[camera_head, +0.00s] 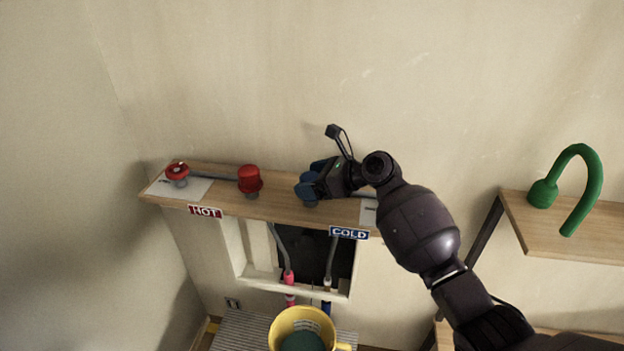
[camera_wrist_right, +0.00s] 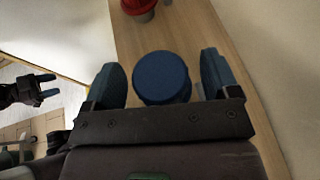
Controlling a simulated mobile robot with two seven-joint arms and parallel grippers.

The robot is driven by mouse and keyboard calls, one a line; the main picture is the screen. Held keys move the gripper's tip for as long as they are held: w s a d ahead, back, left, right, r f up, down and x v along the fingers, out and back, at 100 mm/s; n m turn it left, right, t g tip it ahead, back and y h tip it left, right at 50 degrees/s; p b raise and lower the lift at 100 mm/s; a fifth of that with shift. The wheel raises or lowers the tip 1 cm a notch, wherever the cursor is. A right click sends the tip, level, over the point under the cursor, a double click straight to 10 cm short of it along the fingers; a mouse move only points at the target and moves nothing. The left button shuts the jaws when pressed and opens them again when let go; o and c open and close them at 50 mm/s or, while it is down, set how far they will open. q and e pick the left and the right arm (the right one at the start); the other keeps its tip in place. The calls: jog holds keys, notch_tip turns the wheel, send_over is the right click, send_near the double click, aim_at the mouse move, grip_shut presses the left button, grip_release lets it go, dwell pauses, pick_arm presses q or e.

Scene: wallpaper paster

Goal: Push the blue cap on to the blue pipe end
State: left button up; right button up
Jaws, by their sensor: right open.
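A round blue cap (camera_wrist_right: 161,78) stands on the wooden shelf between the two fingers of my right gripper (camera_wrist_right: 162,80). The fingers are open, with a small gap visible on each side of the cap. In the head view my right gripper (camera_head: 309,188) is at the shelf, right of the red cap, and mostly hides the blue cap. Below the COLD sign, a blue pipe piece (camera_head: 326,307) shows under the window ledge. Whether a pipe end sits under the cap is hidden. My left gripper (camera_wrist_right: 47,87) shows small at the left of the wrist view, its fingers apart and empty.
The shelf (camera_head: 222,199) also bears a red cap (camera_head: 249,180) and a red valve knob (camera_head: 177,173). A yellow bucket (camera_head: 300,318) stands below. A green curved pipe (camera_head: 590,185) is on the right-hand table (camera_head: 530,225). The wall is close behind the shelf.

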jog(key=v, duration=1)
jog(key=shift+s+d+b, duration=0.25)
jog(key=shift+d+b, duration=0.1)
jog(key=shift+b, duration=0.05)
jog(key=shift+r, duration=0.1)
